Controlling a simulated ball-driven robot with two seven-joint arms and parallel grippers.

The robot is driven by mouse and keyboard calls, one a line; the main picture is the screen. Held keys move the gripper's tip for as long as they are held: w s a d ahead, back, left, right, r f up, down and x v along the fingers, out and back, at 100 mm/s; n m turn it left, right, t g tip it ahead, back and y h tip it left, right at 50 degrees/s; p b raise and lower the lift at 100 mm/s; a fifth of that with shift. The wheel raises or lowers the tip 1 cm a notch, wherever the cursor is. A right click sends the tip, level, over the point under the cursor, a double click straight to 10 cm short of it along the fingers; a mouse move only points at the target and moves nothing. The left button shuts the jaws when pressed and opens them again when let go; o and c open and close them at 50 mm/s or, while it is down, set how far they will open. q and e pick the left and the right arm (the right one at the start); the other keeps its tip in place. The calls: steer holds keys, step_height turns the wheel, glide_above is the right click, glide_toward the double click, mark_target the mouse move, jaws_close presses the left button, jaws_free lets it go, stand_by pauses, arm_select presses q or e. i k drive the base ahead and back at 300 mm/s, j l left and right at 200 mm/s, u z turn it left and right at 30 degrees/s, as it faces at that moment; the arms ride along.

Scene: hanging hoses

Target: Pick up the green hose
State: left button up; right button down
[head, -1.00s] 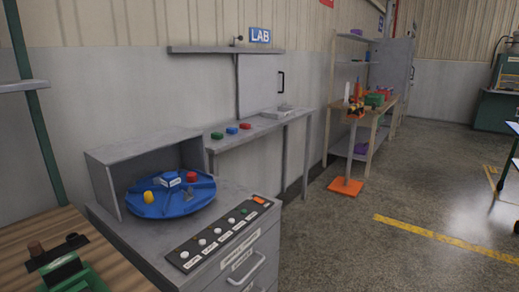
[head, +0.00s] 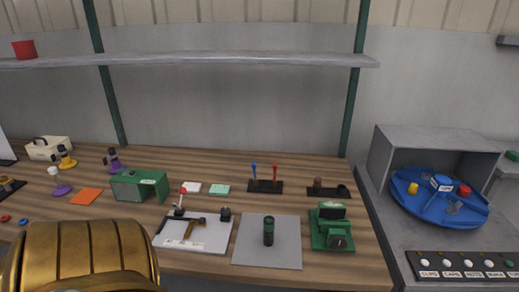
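I see no green hose in the head view. Neither of my grippers is in view. Green things on the wooden workbench (head: 330,277) are a green box-shaped device (head: 139,185) at left, a green vise-like device (head: 332,228) at right, and a dark green upright cylinder (head: 268,231) on a grey mat (head: 251,256). None of them looks like a hanging hose.
A grey shelf (head: 230,59) spans above. A blue turntable (head: 438,202) stands in a grey cabinet at right. A large gold ribbed shape (head: 85,255) covers the bottom left.

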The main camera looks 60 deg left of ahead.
mark_target(268, 221)
steer(key=u, duration=1.55)
